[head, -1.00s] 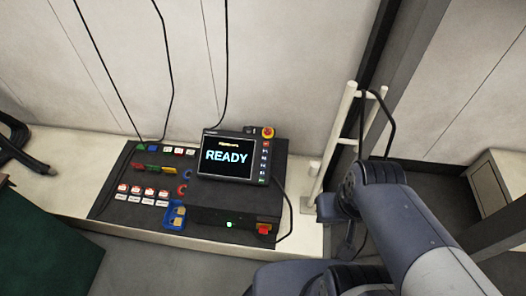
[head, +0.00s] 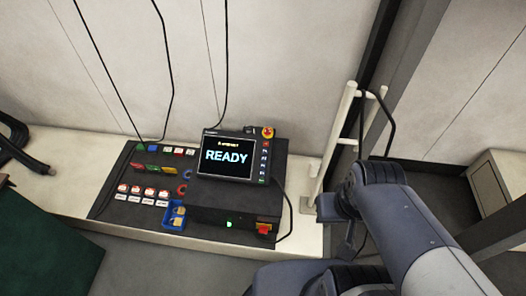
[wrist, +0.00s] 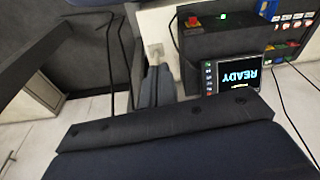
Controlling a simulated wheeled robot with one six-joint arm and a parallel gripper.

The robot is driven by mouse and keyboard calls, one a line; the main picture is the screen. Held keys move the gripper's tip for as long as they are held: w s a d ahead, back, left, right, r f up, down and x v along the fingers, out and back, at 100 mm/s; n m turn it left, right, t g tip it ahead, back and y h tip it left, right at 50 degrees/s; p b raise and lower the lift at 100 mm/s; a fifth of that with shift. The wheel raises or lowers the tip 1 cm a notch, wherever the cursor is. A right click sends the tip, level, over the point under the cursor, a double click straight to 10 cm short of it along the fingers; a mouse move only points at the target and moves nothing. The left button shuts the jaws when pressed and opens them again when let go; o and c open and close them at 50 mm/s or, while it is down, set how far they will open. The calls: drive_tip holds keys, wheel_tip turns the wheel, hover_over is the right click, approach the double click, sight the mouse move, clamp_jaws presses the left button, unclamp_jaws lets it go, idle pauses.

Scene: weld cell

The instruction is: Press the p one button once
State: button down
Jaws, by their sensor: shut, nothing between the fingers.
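The teach pendant (head: 228,156) is propped on the dark console. Its screen reads READY, with a small line of text above. A column of small keys (head: 264,160) runs down its right edge; their labels are too small to read, so I cannot tell which is p one. In the wrist view the pendant (wrist: 231,76) appears upside down, with the keys on its left edge. My gripper (head: 350,238) is right of the console in the head view, apart from the pendant. In the wrist view its fingers (wrist: 156,84) are together and empty, left of the pendant.
A red emergency button (head: 267,132) sits at the pendant's top right corner. A white rail (head: 335,145) stands between console and arm. A cable (head: 288,208) loops beside the console.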

sight(265, 151)
idle(0.4)
drive_tip(key=w+a+f+m+t+y+b, duration=0.1)
drive_tip(key=w+a+f+m+t+b, duration=0.25)
drive_tip(key=w, duration=0.55)
drive_tip(key=w+a+f+m+t+y+b, duration=0.15)
drive_tip(key=w+f+m, duration=0.35)
drive_tip(key=w, duration=0.5)
drive_tip(key=w+a+f+m+t+b, duration=0.3)
drive_tip(key=w+a+f+m, duration=0.15)
drive_tip(key=w, duration=0.45)
drive_tip(key=w+a+f+m+t+y+b, duration=0.2)
drive_tip(key=w+a+f+m+y, duration=0.1)
drive_tip(key=w+a+f+m, duration=0.2)
drive_tip(key=shift+a+f+m, duration=0.15)
drive_tip(key=shift+f+m, duration=0.15)
drive_tip(key=shift+f, duration=0.1)
drive_tip(key=shift+w, duration=0.1)
drive_tip(key=w+f+b, duration=0.1)
drive_tip(key=f, duration=0.1)
drive_tip(key=w+f+b, duration=0.1)
drive_tip(key=f+b, duration=0.1)
drive_tip(key=w+f+b, duration=0.1)
drive_tip(key=f, duration=0.2)
drive_tip(key=shift+w+d, duration=0.15)
drive_tip(key=shift+d, duration=0.1)
drive_tip(key=shift+w+f+b, duration=0.3)
drive_tip(key=shift+f+b, duration=0.15)
drive_tip(key=shift+b, duration=0.2)
drive_tip(key=shift+f, duration=0.1)
